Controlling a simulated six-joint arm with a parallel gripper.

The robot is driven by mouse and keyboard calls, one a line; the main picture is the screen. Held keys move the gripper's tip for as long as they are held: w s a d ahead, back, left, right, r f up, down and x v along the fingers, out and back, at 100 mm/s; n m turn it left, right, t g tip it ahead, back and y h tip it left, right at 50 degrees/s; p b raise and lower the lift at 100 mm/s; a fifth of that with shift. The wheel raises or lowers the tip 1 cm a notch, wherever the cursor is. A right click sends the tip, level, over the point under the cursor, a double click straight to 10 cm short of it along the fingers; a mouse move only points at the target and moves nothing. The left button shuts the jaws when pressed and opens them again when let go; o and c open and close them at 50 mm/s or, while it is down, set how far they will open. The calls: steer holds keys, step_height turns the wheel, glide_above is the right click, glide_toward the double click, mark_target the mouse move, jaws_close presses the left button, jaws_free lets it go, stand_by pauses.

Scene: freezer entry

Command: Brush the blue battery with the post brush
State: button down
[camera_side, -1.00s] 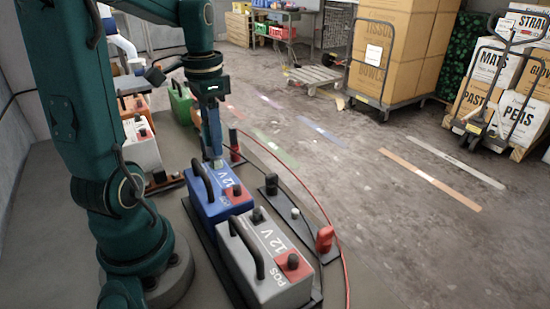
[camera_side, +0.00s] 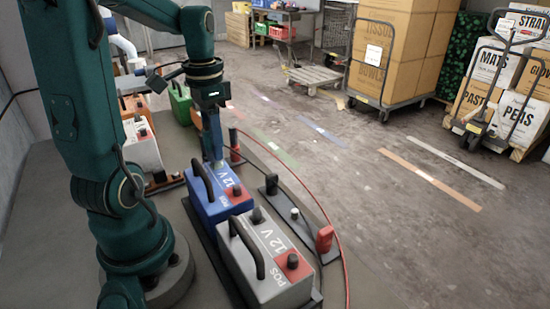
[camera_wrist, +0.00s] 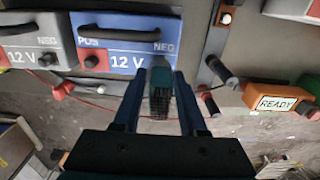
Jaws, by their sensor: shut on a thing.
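The blue battery (camera_side: 207,208) stands on a dark tray, with a black handle, a "12 V" label and a red patch under its near post (camera_side: 236,190). It also shows in the wrist view (camera_wrist: 120,38), with POS at left and NEG at right. My gripper (camera_side: 216,157) is above its far end. In the wrist view, my gripper (camera_wrist: 160,78) is shut on the post brush (camera_wrist: 159,96), a dark teal piece between the fingers. The brush's end is at the NEG corner and hides the post there. I cannot tell whether it touches.
A grey battery (camera_side: 262,262) stands right in front of the blue one. White (camera_side: 142,148) and green (camera_side: 181,104) batteries are behind. Black and red clamp handles (camera_side: 325,238) and a red cable (camera_side: 325,208) lie along the right. An orange READY box (camera_wrist: 275,98) shows in the wrist view.

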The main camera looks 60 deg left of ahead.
steer(key=shift+f, duration=0.8)
steer(key=shift+c, duration=1.9)
jaws_free()
steer(key=shift+r, duration=2.55)
